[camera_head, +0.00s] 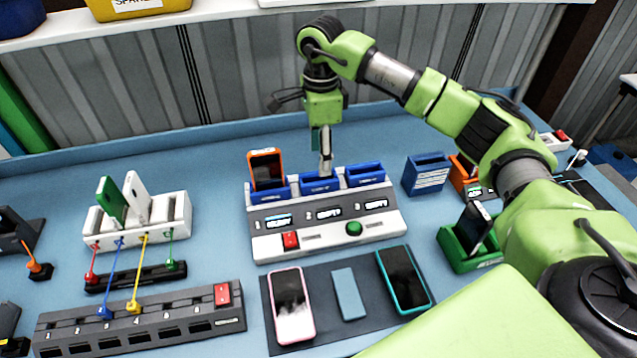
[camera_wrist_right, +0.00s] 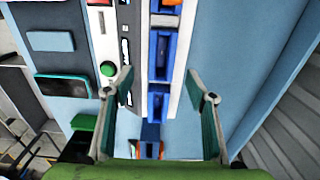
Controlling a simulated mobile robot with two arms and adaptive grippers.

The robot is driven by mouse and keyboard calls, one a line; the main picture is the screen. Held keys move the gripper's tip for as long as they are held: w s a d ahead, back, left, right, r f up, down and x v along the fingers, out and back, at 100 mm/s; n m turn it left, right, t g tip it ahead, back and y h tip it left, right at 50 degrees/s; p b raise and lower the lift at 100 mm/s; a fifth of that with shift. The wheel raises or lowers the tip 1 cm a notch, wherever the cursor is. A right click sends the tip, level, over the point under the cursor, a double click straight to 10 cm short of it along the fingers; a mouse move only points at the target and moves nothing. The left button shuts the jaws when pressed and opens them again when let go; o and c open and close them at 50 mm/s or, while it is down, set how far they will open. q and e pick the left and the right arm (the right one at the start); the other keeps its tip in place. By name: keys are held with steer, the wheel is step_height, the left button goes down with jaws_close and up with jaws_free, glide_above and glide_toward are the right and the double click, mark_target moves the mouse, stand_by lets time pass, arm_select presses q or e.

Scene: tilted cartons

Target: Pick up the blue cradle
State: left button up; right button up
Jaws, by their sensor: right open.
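A blue cradle (camera_head: 428,174) stands upright on the blue table, just right of a grey dock (camera_head: 320,225). In the right wrist view the blue cradle (camera_wrist_right: 150,132) shows beyond the dock's end, low between the finger pads. The dock also has several blue slots along its back; the left one holds an orange phone (camera_head: 266,170). My right gripper (camera_head: 323,162) points down above the middle slot, left of the freestanding cradle. In the wrist view its fingers (camera_wrist_right: 160,74) are spread apart, with nothing between them held. My left gripper does not show.
A green cradle (camera_head: 462,247) with a dark phone and an orange cradle (camera_head: 463,172) stand near my right arm. A dark mat (camera_head: 338,328) with phones lies in front of the dock. A white rack (camera_head: 178,219) and grey power strip (camera_head: 140,321) are at left.

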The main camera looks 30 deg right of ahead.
mark_target(319, 185)
step_height(319, 185, down, 3)
steer(key=shift+r+p, duration=0.1)
steer(key=shift+p, duration=0.2)
steer(key=shift+f, duration=0.2)
steer(key=f+p, duration=0.3)
steer(key=f, duration=0.1)
steer(key=shift+w, duration=0.2)
steer(key=shift+f, duration=0.4)
steer(key=c, duration=1.3)
